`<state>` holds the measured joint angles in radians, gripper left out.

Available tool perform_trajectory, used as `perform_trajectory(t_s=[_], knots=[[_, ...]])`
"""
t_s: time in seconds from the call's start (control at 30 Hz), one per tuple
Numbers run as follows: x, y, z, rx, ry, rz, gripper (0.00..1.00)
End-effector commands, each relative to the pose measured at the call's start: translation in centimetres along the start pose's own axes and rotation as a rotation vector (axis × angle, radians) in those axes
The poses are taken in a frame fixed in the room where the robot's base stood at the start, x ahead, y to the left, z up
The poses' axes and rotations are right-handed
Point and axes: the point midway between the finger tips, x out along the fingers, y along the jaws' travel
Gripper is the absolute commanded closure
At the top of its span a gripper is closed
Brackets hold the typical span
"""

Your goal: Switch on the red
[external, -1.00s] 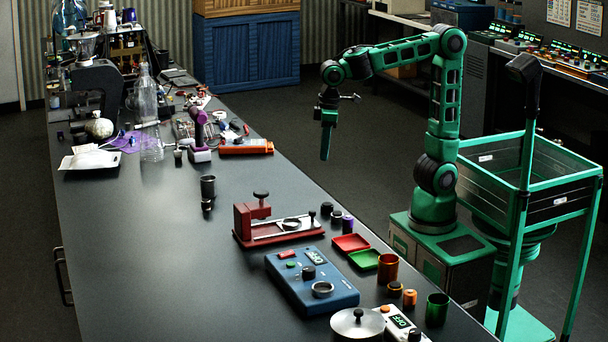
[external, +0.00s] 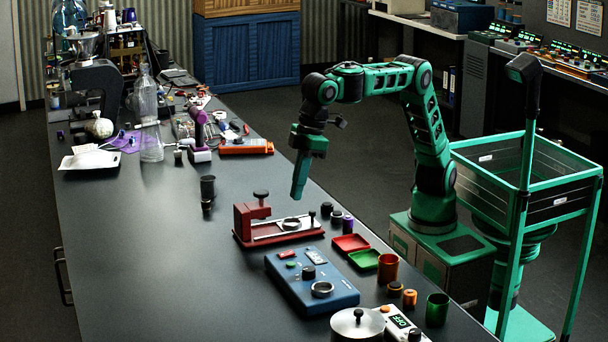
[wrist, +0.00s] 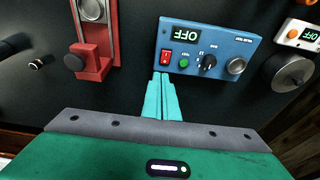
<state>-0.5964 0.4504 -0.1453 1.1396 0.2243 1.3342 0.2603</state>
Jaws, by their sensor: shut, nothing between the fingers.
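The blue control box (external: 311,281) lies on the dark bench. It carries a red rocker switch (wrist: 165,57), a green button (wrist: 184,62), a black knob (wrist: 208,62), a round metal socket (wrist: 236,67) and a display (wrist: 187,35) reading OFF. The red switch also shows in the external view (external: 287,254) at the box's far left corner. My gripper (external: 297,196) is shut and empty. It hangs in the air above the bench's right side, beyond the red clamp device and apart from the box. In the wrist view my fingertips (wrist: 163,76) appear just below the red switch.
The red clamp device (external: 243,226) stands beside the box, with small dark jars (external: 336,217) near it. Red and green trays (external: 364,259), cups (external: 437,309), a lidded pot (external: 357,322) and a white OFF device (external: 399,322) stand around the box. The bench's left middle is clear.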

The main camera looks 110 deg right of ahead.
Motion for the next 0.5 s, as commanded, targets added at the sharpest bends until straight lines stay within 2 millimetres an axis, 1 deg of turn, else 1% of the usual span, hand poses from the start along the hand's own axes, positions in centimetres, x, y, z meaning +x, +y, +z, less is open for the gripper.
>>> perform_trajectory(t_s=[0.03, 0.13, 0.5], knots=[[0.01, -0.8, -0.08, -0.006, 0.003, -0.003, 1.0], [0.07, -1.48, -0.12, -0.011, 0.004, -0.006, 1.0], [0.22, -1.47, -0.12, -0.011, 0.004, -0.006, 1.0]])
